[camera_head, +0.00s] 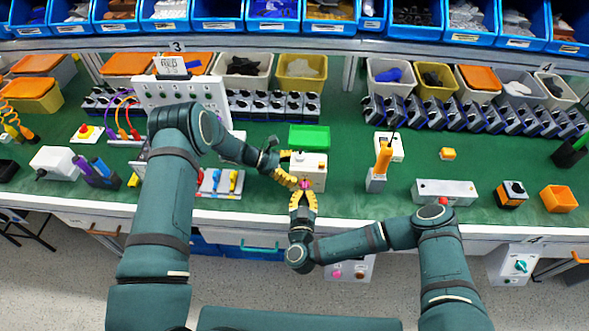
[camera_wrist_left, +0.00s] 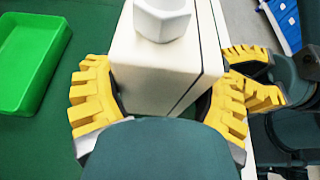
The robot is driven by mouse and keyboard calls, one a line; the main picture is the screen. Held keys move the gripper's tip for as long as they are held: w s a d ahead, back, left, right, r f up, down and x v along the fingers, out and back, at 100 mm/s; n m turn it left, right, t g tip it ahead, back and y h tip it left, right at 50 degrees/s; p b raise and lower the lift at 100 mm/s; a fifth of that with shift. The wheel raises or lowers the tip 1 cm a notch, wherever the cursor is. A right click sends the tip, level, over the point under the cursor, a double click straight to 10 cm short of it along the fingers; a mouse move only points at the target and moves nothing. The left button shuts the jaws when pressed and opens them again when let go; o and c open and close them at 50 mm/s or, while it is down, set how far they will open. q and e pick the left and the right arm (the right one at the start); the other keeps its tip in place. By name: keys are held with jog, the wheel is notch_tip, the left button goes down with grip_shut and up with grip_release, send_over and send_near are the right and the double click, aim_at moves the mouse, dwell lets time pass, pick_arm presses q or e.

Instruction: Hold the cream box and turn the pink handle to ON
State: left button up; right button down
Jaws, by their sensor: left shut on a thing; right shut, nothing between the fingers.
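The cream box (camera_head: 314,166) stands near the front edge of the green bench, in the middle of the head view. My left gripper (camera_head: 291,168) is shut on the cream box from the left. In the left wrist view, its yellow fingers lie on both sides of the cream box (camera_wrist_left: 150,75), which has a white knob on top. The pink handle (camera_head: 305,184) is a small patch on the box's front side. My right gripper (camera_head: 304,193) is shut and empty, its tips at the pink handle and partly covering it. The handle's exact angle and any ON mark cannot be read.
A green tray (camera_head: 309,137) lies just behind the box. An orange-and-grey tool (camera_head: 380,162) stands to the right, by a small white box.

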jog(key=m, duration=0.4)
jog(key=shift+m, duration=0.3)
jog(key=m, duration=1.1)
jog(key=c, duration=1)
grip_release()
jog(key=shift+s, duration=0.15)
